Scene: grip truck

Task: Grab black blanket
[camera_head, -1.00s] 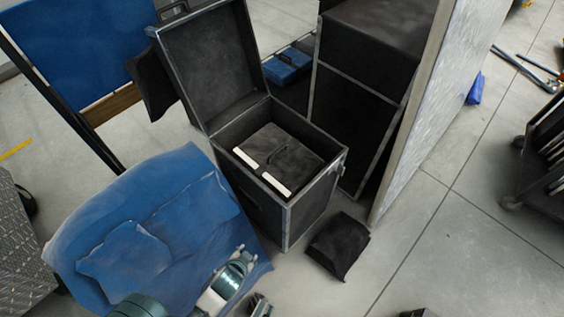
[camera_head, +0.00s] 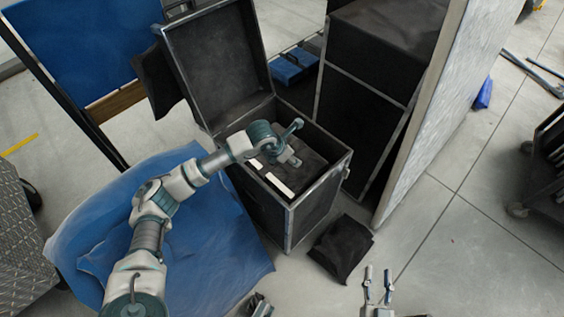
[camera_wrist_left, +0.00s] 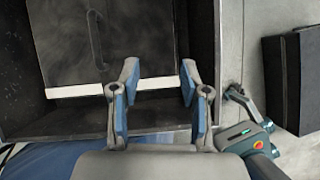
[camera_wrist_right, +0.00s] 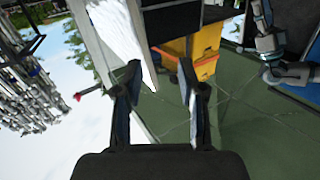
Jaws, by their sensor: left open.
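A folded black cloth (camera_head: 340,248), which may be the black blanket, lies on the floor by the front right corner of an open black case (camera_head: 262,205). A black item also shows at the right of the left wrist view (camera_wrist_left: 297,75). My left gripper (camera_head: 292,147) is over the case's opening. In the left wrist view its fingers (camera_wrist_left: 155,95) are apart and empty, above a black panel with white strips (camera_wrist_left: 110,87) inside the case. My right gripper (camera_head: 378,285) is open and empty at the bottom, right of the cloth. Its fingers (camera_wrist_right: 160,95) also show apart in the right wrist view.
The case's raised lid (camera_head: 215,65) stands behind its opening. A dark cabinet (camera_head: 360,120) and a pale panel (camera_head: 450,100) stand to the right. A blue sheet (camera_head: 225,235) lies under my left arm. A dark cart (camera_head: 545,170) is far right. Floor between is clear.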

